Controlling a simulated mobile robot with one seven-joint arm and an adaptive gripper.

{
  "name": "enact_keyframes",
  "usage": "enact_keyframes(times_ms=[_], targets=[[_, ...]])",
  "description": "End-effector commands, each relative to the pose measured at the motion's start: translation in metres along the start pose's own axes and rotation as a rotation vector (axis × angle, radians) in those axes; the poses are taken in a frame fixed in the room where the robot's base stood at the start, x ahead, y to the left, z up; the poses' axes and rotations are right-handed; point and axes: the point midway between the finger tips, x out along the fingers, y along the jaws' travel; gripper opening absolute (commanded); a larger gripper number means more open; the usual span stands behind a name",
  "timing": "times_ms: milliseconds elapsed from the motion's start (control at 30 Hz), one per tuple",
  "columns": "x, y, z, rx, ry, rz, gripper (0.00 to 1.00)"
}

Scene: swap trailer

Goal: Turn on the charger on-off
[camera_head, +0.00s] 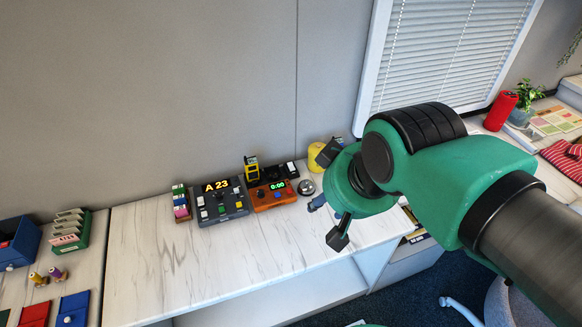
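A black unit (287,170) with a yellow handheld device (251,168) at its left end stands at the back of the marble-topped counter. It looks like the charger, but its on-off switch is too small to make out. My gripper (331,194) is to the right of it, above the counter's right part. Its two dark fingertips are spread wide apart, one high and one low, with nothing visible held between them. A small blue piece shows between them, and I cannot tell what it belongs to.
In front of the charger are an orange box (272,194) reading "0:00" and a grey panel (221,207) reading "A 23". A silver dome (306,187) and a yellow object (315,157) stand near my gripper. The counter's front (200,260) is clear.

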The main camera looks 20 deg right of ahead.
Motion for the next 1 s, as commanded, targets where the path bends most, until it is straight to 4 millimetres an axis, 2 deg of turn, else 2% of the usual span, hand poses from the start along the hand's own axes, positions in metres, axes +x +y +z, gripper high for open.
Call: enact_keyframes(times_ms=[33,167,333,467,767,1000], targets=[[0.0,0.0,0.0,0.0,0.0,0.0,0.26],[0.0,0.0,-0.003,-0.009,-0.001,0.0,0.0],[0.003,0.001,-0.015,-0.046,-0.007,-0.001,0.0],[0.008,0.002,-0.033,-0.102,-0.012,-0.002,0.0],[0.032,0.007,-0.093,-0.298,-0.03,-0.009,0.0],[0.063,0.013,-0.141,-0.467,-0.046,-0.017,0.0]])
